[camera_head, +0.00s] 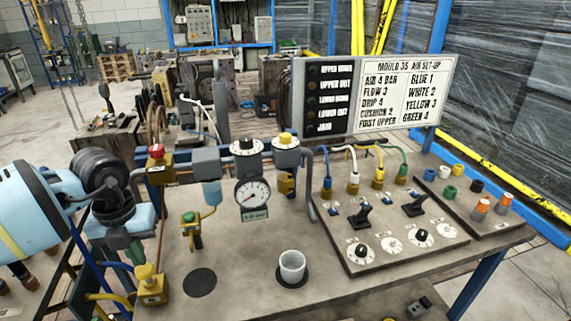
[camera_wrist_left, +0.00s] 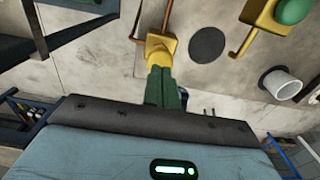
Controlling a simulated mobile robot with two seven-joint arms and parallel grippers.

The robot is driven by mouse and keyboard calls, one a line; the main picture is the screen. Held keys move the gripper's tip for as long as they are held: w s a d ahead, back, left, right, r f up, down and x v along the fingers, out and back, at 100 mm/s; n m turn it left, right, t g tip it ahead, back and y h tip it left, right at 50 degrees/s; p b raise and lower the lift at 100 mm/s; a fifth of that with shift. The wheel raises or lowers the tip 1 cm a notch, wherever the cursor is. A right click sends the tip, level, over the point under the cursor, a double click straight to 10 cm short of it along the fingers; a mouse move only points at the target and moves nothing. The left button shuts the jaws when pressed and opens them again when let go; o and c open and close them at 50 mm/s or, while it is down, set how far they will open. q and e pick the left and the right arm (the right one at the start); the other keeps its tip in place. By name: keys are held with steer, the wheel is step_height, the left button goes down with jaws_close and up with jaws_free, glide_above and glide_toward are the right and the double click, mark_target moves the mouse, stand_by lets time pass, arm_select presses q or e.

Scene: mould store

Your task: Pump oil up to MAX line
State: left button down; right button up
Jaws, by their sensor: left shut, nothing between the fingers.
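A yellow knob (camera_head: 146,272) stands on a brass block (camera_head: 152,291) at the front left of the bench; I take it for the oil pump. It also shows in the wrist view (camera_wrist_left: 158,55). My left gripper (camera_head: 137,252) is just above and beside this knob, fingers pointing down. In the wrist view its green fingers (camera_wrist_left: 163,76) are closed together with their tips against or very near the knob; I cannot tell if they touch. Nothing is between them. A bluish bowl (camera_head: 211,193) hangs under the air line; its level and any MAX mark are unreadable. My right gripper is not in view.
A green button valve (camera_head: 188,217), a pressure gauge (camera_head: 252,194) and a red button (camera_head: 156,151) stand nearby. A white cup (camera_head: 292,266) stands right of a dark disc (camera_head: 200,282). A switch panel (camera_head: 400,240) fills the right side. Bare bench lies around the disc.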

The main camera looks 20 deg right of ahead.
mark_target(143, 269)
arm_select(q)
steer(key=shift+s+f, duration=0.1)
steer(key=shift+f, duration=1.95)
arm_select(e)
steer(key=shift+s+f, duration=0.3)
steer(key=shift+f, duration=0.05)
arm_select(q)
steer(key=shift+r, duration=0.1)
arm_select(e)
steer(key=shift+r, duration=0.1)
